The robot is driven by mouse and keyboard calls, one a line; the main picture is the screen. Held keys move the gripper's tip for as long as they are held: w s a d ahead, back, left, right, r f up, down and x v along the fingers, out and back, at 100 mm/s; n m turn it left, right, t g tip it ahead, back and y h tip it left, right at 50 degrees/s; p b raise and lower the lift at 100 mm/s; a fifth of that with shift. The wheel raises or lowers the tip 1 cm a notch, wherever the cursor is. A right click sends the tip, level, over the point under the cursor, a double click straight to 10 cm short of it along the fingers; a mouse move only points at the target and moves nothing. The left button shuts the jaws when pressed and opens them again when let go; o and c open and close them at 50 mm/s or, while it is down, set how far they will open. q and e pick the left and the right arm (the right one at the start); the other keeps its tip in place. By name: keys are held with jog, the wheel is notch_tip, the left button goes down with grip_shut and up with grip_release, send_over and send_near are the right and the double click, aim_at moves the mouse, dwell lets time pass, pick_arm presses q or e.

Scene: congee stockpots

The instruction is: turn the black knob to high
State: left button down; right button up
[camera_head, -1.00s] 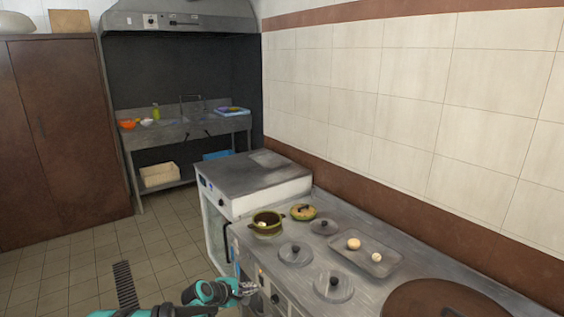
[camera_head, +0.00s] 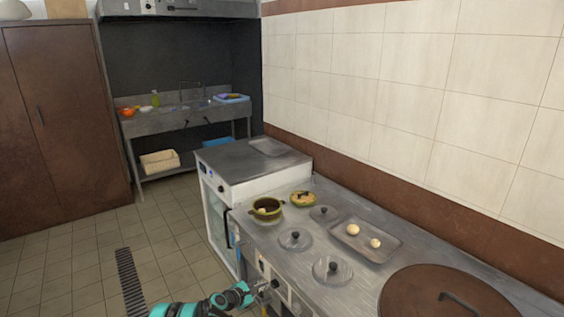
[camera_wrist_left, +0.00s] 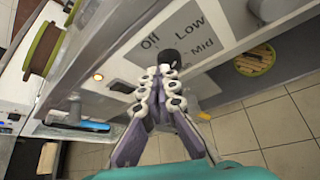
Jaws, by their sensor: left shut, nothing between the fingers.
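The black knob (camera_wrist_left: 170,58) shows in the left wrist view on the grey label plate (camera_wrist_left: 190,35) of the stove's front panel. The words Off, Low and Mid are readable around it; no High label is readable. My left gripper (camera_wrist_left: 158,72) is shut, its fingertips together right at the knob and overlapping its lower edge in the picture. I cannot tell whether they touch it. In the head view my left gripper (camera_head: 271,285) is at the stove's front panel, and the knob cannot be made out there. My right gripper is not in view.
The stove top (camera_head: 360,210) carries a green pot (camera_head: 267,207), grey lids (camera_head: 332,268), a tray (camera_head: 366,238) and a large brown lid (camera_head: 445,295). A white appliance (camera_head: 255,168) adjoins it. An orange light (camera_wrist_left: 98,76) is on the panel. Tiled floor lies left of the stove.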

aim_at(280, 284)
pick_arm(q)
jog(key=shift+w+d, duration=0.5)
jog(key=shift+d, duration=0.2)
jog(key=shift+w+d, duration=0.5)
jog(key=shift+d, duration=0.2)
jog(key=shift+f, duration=0.25)
jog(key=shift+s+d+f, duration=0.15)
jog(key=shift+s+d, duration=0.15)
jog(key=shift+s, duration=0.1)
jog(key=shift+s+d+f, duration=0.1)
jog(key=shift+s+f, duration=0.05)
jog(key=shift+s, duration=0.05)
jog(key=shift+s+d+f, duration=0.15)
jog(key=shift+s+f, duration=0.1)
jog(key=shift+f, duration=0.05)
jog(key=shift+s+d, duration=0.1)
jog(key=shift+d, duration=0.05)
dwell(0.3)
